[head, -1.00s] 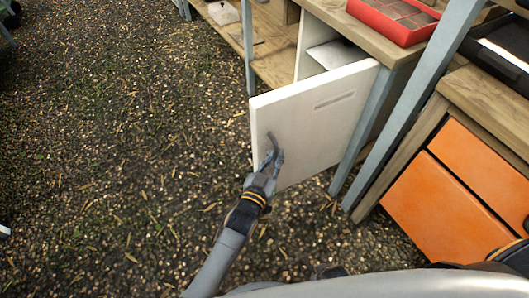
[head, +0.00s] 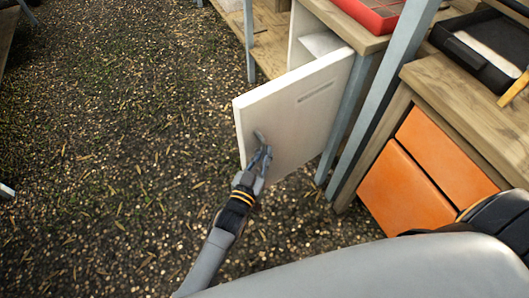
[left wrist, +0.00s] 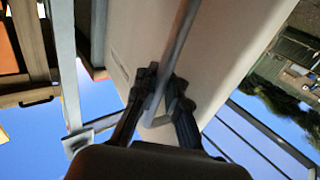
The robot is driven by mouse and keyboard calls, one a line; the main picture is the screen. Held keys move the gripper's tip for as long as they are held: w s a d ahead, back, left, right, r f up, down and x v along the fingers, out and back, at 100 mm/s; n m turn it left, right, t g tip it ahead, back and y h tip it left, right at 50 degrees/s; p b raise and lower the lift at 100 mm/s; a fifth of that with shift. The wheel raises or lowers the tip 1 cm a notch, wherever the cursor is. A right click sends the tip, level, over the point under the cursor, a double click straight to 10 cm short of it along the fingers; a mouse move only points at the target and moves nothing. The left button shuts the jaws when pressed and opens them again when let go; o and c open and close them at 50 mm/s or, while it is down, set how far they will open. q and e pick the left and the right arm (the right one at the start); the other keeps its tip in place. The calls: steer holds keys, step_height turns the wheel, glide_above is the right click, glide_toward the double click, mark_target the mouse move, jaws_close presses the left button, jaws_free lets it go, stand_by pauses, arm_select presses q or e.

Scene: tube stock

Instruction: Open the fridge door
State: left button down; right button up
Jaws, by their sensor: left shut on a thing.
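The white fridge door (head: 298,112) stands open, swung out from the white fridge body (head: 300,38) under the wooden bench. A grey bar handle (head: 259,136) sits on the door's outer face near its free edge. My left gripper (head: 262,158) is at this handle. In the left wrist view the two dark fingers (left wrist: 160,92) are closed around the grey handle bar (left wrist: 178,50), with the white door (left wrist: 135,35) behind it. The inside of the fridge is mostly hidden by the door. My right gripper is not in view.
A grey bench leg (head: 345,120) stands close beside the door. Orange drawers (head: 405,190) in a wooden cabinet are at the right. A red tray (head: 372,12) and a black tray (head: 480,45) lie on the benches. The gravel ground (head: 120,150) at left is clear.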

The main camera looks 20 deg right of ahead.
arm_select(q)
steer(key=c, duration=1.5)
jaws_free()
steer(key=shift+a+f, duration=0.2)
steer(key=shift+a, duration=0.2)
steer(key=shift+o, duration=0.6)
steer(key=shift+a+r, duration=0.1)
steer(key=v, duration=1.2)
steer(key=shift+s, duration=0.1)
